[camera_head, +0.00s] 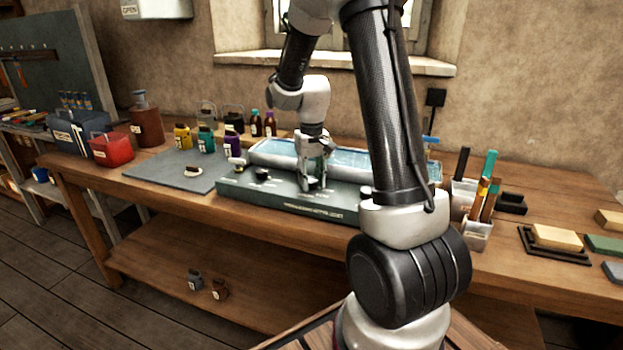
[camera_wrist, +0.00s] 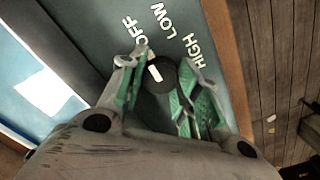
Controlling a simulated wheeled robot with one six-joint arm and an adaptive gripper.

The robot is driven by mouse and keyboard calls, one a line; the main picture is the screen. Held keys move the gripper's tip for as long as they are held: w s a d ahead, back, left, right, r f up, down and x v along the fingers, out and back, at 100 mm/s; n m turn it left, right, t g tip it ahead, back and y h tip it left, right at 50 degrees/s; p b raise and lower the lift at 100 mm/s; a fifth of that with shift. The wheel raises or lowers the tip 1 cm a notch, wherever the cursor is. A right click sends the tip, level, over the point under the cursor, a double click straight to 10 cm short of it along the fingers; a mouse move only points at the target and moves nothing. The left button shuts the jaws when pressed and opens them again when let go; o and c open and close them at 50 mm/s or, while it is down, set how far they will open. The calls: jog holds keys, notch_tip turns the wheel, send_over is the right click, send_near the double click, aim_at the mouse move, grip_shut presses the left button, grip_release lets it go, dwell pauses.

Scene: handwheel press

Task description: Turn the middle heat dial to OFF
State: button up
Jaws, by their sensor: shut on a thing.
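The middle heat dial (camera_wrist: 162,86) is a round black knob with a white pointer mark, set on the grey-green front panel (camera_head: 290,205) of the water-bath unit. In the wrist view, OFF, LOW and HIGH are printed above it, and the mark slants up and left, roughly toward OFF. My gripper (camera_wrist: 163,73) has its green-padded fingers on either side of the dial and is shut on it. In the head view my gripper (camera_head: 313,182) points down at the middle of the panel, and its fingers largely hide the dial.
A black dial (camera_head: 262,174) sits on the panel left of my gripper. The blue-topped bath (camera_head: 275,150) lies just behind. A grey mat (camera_head: 150,172) and several bottles stand left. Tool holders (camera_head: 476,236) stand right, beyond my arm.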

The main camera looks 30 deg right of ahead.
aim_at(311, 180)
dwell(0.3)
jog(key=o, duration=1)
notch_tip(311, 180, up, 12)
dwell(0.5)
